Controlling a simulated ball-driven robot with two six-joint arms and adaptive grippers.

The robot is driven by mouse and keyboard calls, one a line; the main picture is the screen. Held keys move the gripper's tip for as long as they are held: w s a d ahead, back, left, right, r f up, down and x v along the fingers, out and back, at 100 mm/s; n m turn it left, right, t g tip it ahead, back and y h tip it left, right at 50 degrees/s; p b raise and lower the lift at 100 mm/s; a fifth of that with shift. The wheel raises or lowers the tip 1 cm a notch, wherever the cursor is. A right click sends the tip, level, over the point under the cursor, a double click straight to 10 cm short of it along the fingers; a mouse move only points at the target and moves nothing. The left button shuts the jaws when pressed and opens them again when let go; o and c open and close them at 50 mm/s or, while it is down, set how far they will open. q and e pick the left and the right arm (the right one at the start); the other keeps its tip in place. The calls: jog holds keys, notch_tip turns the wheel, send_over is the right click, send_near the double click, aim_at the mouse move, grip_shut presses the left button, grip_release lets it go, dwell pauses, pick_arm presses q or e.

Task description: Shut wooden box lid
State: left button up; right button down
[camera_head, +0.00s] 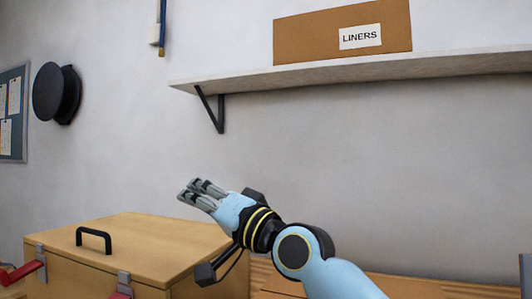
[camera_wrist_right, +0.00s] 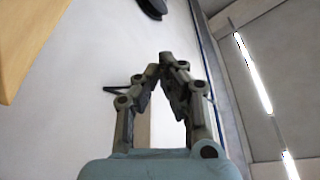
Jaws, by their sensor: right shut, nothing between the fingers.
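The wooden box (camera_head: 65,272) stands at the lower left of the head view. Its lid (camera_head: 150,238) lies flat on top, with a black handle (camera_head: 94,238) on it, and I see no clear gap along its front edge. My right gripper (camera_head: 190,191) is in the air above the far right part of the lid, apart from it, pointing up and left. Its fingers are shut with nothing between them, and the tips come together in the wrist view (camera_wrist_right: 165,65). My left gripper is not in view.
Red-handled latches (camera_head: 22,272) are on the box front. A shelf (camera_head: 370,70) carries a brown box (camera_head: 305,38) labelled LINERS. A black round object (camera_head: 52,93) and a notice board (camera_head: 12,112) are on the wall. Air above the lid is clear left of my gripper.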

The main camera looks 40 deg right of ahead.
notch_tip(320, 180, down, 8)
jog(key=s+a+b, duration=0.1)
jog(key=a+b, duration=0.1)
jog(key=b, duration=0.3)
jog(key=shift+s+a, duration=0.2)
jog(key=shift+a, duration=0.05)
jog(key=shift+r, duration=0.15)
